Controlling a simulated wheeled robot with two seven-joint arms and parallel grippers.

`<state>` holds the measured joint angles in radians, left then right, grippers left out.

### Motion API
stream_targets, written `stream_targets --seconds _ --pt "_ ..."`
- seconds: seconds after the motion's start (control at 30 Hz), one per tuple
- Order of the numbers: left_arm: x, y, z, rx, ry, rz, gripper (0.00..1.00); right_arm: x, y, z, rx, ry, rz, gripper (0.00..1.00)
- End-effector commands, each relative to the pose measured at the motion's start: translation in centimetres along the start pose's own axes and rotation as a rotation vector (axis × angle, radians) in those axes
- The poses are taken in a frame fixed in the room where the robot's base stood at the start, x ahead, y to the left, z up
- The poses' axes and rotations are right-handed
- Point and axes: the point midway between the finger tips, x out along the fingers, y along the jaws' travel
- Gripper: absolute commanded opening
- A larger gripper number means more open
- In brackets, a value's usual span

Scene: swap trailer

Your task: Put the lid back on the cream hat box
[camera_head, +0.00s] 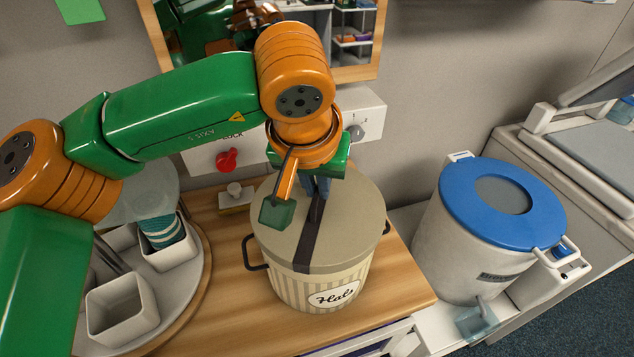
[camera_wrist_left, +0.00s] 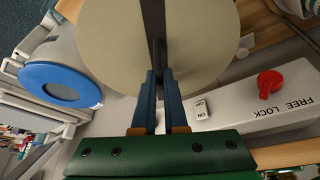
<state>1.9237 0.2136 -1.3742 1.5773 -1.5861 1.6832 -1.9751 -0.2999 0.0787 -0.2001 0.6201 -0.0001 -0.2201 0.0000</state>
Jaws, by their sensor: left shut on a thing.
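The cream hat box (camera_head: 325,292) stands on the wooden counter, upright, with striped sides, an oval "Hats" label and dark side handles. Its beige lid (camera_head: 355,215) with a dark band across it lies over the box top; I see no clear gap along the near rim, and the far rim is partly hidden by my arm. My left gripper (camera_head: 318,192) comes down from above onto the lid. In the left wrist view its blue fingers (camera_wrist_left: 160,78) are shut on the dark strap at the lid's middle, and the lid (camera_wrist_left: 205,45) fills the upper middle. My right gripper is not seen.
A round tray (camera_head: 190,290) with white square cups stands left of the box. A grey drum with a blue lid (camera_head: 535,215) stands to the right. A white panel with a red knob (camera_head: 227,159) and a framed mirror (camera_head: 345,72) are behind. Bare counter (camera_head: 395,290) lies at front right.

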Motion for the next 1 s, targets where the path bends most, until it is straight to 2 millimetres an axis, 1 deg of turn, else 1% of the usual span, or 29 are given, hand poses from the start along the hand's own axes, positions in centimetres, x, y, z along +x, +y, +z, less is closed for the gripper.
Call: stream_targets --seconds 0.87,0.9,0.97,1.0 --pt "0.23 0.00 0.11 0.000 0.000 0.000 0.00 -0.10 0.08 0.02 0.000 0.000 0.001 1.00" --pt "0.23 0.00 0.11 0.000 0.000 0.000 0.13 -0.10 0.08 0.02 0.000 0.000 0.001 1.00" --pt "0.23 0.00 0.11 0.000 0.000 0.000 0.29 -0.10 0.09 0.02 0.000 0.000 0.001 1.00" --pt "0.23 0.00 0.11 0.000 0.000 0.000 0.40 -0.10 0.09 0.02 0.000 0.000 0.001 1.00"
